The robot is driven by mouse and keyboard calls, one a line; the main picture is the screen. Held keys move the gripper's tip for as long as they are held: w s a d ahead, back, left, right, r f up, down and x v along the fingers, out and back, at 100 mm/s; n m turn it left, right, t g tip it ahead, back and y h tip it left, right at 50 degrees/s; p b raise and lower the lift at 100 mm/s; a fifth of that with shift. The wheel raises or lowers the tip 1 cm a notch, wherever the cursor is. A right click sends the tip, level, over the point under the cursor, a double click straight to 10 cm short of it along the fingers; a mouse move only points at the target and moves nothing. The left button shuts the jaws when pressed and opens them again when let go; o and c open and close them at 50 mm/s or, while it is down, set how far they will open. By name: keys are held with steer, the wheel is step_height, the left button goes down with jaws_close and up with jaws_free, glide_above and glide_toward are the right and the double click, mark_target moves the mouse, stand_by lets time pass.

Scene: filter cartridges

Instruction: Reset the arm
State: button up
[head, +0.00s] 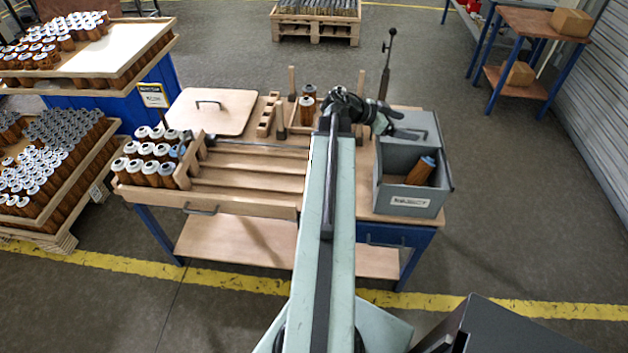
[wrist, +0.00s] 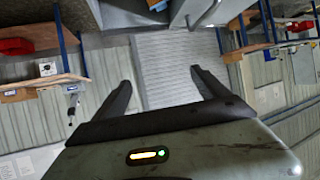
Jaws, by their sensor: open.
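My arm reaches forward over the workbench in the head view. My gripper (head: 392,118) is at its far end, turned to the right, above the back of the grey bin. In the wrist view my gripper (wrist: 160,80) has its two dark fingers wide apart with nothing between them. That view looks sideways across the room, towards a ribbed grey wall panel. Brown cartridges with pale caps (head: 152,170) stand grouped at the left of the slatted wooden tray (head: 245,205). Part of the bench is hidden behind my arm.
The grey bin (head: 409,213) at the bench's right holds a blue-capped cartridge (head: 421,170) leaning inside. Cartridges (head: 307,110) stand among wooden posts at the back. A thin dark upright post (head: 386,65) rises behind my gripper. A wooden lid (head: 211,112) lies back left. Loaded pallets fill the left.

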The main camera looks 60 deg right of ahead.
stand_by(0.3)
steer(key=w+a+n+t+h, duration=0.1)
steer(key=w+a, duration=0.2)
steer(key=w, duration=0.5)
steer(key=w+a+f+n+t+h, duration=0.1)
steer(key=w+a+n+t, duration=0.15)
steer(key=w, duration=0.55)
steer(key=w+a+n+t, duration=0.1)
steer(key=w+a, duration=0.3)
steer(key=w, duration=0.4)
steer(key=w+a+f+n+t+y, duration=0.1)
steer(key=w+a+f+n+t, duration=0.1)
steer(key=w+a, duration=0.55)
steer(key=w+a+f+n+t, duration=0.2)
steer(key=w+a, duration=0.5)
steer(key=a, duration=0.2)
steer(key=w+a+f+n+t+y, duration=0.1)
steer(key=w+a+f+n+y, duration=0.2)
steer(key=a, duration=0.7)
steer(key=w+a+f+n+t+y, duration=0.1)
steer(key=w+a+f+n, duration=0.2)
steer(key=a, duration=0.7)
steer(key=s+a+f+n+g+y, duration=0.1)
steer(key=a+n+y, duration=0.5)
steer(key=a+n, duration=0.6)
steer(key=shift+s+a+f, duration=0.55)
steer(key=shift+a+f, duration=0.15)
steer(key=shift+a, duration=3.2)
